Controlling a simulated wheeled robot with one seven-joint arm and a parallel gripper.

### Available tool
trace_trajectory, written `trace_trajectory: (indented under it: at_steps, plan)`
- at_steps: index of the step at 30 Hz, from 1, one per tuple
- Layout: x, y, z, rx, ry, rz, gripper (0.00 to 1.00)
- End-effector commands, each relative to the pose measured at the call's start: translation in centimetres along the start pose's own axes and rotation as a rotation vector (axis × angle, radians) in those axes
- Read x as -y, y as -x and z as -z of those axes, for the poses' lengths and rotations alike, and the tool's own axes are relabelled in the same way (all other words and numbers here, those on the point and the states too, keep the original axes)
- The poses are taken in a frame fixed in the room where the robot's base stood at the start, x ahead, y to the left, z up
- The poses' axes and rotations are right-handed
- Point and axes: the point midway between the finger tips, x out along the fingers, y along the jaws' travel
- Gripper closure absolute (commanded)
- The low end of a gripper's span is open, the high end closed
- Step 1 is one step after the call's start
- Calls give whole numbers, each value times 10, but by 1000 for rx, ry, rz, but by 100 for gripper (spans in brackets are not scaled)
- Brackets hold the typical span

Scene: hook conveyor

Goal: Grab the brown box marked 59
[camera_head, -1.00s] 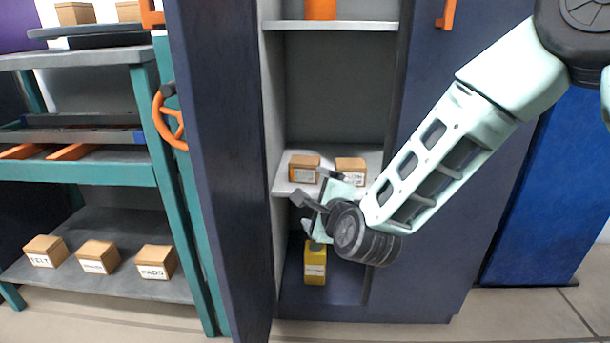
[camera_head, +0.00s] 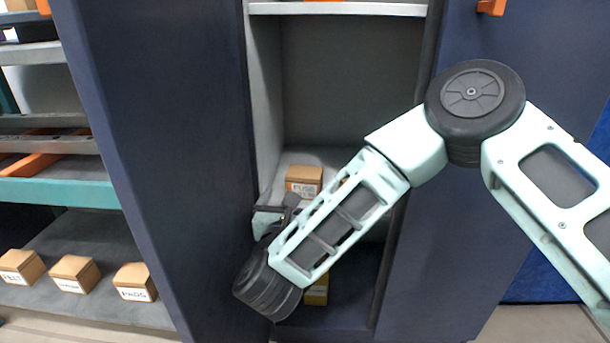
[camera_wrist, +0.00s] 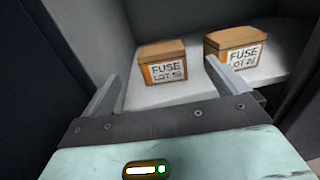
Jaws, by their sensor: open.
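The brown box marked "FUSE LOT 59" (camera_wrist: 163,62) sits on a shelf inside the cabinet, left of a second brown box (camera_wrist: 236,48) whose label reads FUSE LOT with a number I read as 29. In the head view the box on the left (camera_head: 303,180) shows a FUSE label; the other is mostly hidden behind my arm. My gripper (camera_wrist: 168,86) is open and empty, its fingers pointing toward the shelf with the box marked 59 ahead, between the finger lines. In the head view my gripper (camera_head: 277,207) is at the shelf's front left, partly hidden by my wrist.
The open cabinet door (camera_head: 150,130) stands close to the left of my gripper. An upper shelf (camera_head: 338,9) spans above. Several brown boxes (camera_head: 75,274) stand on a rack at the left.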

Motion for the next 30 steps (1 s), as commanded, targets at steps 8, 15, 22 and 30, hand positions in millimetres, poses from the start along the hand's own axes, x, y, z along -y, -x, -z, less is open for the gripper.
trace_trajectory:
  at_steps: [8, 15, 22, 30]
  plan:
    - [1, -16, 3, 3, -24, 18, 2]
    - [2, -56, 3, 3, -23, 17, 2]
    - [2, -72, 3, 2, -21, 15, 2]
    - [3, -110, 6, 3, -22, 17, 2]
